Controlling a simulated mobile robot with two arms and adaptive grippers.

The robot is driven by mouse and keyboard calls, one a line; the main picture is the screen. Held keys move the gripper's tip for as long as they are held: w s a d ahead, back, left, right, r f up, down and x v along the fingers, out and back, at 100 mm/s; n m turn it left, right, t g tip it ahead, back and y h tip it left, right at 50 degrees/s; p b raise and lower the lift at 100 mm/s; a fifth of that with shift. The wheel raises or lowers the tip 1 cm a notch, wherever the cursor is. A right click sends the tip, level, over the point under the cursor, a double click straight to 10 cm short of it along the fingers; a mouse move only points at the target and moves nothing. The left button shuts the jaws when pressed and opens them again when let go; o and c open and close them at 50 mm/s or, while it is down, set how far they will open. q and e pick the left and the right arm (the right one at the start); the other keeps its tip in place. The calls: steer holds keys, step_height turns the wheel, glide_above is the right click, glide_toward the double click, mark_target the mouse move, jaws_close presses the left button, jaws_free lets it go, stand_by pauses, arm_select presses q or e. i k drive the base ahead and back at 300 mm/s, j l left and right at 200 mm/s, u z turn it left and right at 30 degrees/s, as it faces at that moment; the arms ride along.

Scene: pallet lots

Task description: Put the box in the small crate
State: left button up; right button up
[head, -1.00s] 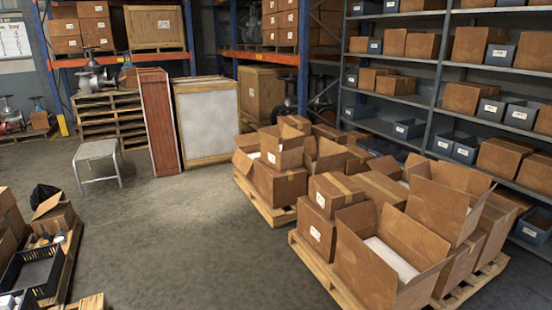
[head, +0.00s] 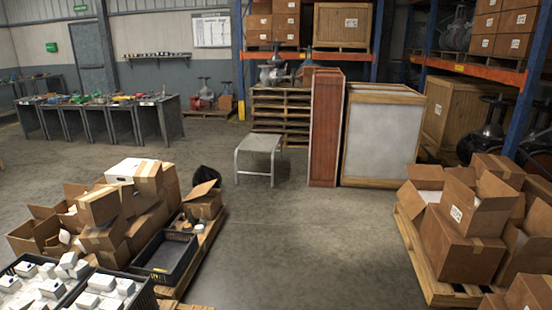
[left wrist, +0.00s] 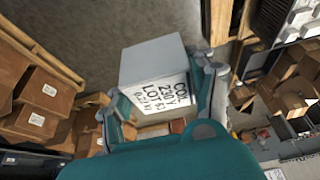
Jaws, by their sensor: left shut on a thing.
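My left gripper (left wrist: 158,95) shows only in the left wrist view, its teal and grey fingers shut on a pale grey-white box (left wrist: 152,62). Black lettering marks the face of the box towards the camera. The box is held above the floor, with grey floor behind it. In the head view an empty black crate (head: 144,267) stands among cartons at the lower left. Two more black crates beside it hold small white boxes. I cannot tell which one is the small crate. My right gripper is in no view.
Open cartons (head: 98,207) are stacked on the left pallet, with more cartons (head: 455,240) on the right pallet. A grey metal stool (head: 258,145) stands near the red panel (head: 325,130). The concrete floor between the pallets is clear.

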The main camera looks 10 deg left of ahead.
mark_target(177, 247)
steer(key=i, duration=2.3)
steer(key=i+j+u, duration=0.2)
steer(key=i+u, duration=0.2)
steer(key=i, duration=0.15)
steer(key=i+u, duration=0.45)
steer(key=i+l+u, duration=0.2)
steer(key=i+u, duration=0.2)
steer(key=i, duration=0.2)
steer(key=i+l+u, duration=0.45)
steer(key=i+j, duration=0.1)
